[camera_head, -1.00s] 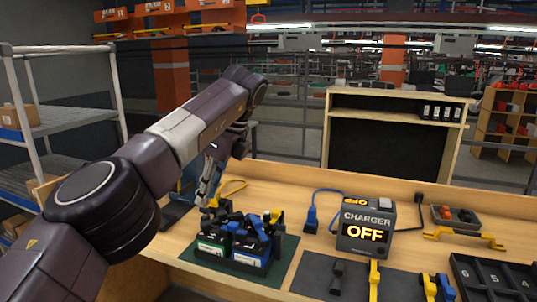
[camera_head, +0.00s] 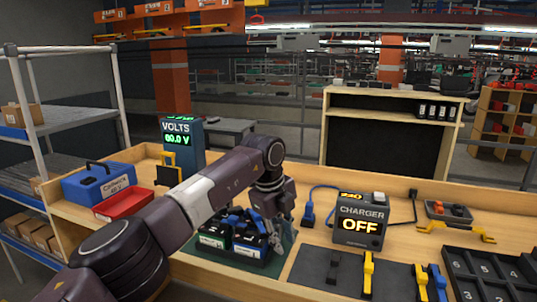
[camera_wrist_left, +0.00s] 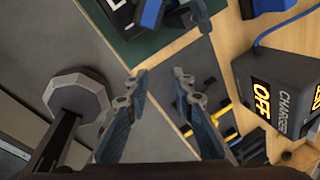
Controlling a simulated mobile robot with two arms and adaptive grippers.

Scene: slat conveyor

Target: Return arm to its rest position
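Two battery packs (camera_head: 249,250) with white labels stand on the green mat, partly hidden by my arm. My right gripper is in neither view.
The charger (camera_head: 361,222) reads OFF. A dark mat with clamps (camera_head: 368,272) and a numbered black tray (camera_head: 487,266) lie at right. A voltmeter (camera_head: 176,131), a blue case (camera_head: 98,184) and a red box (camera_head: 122,204) stand at left. A metal shelf (camera_head: 70,117) is far left.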

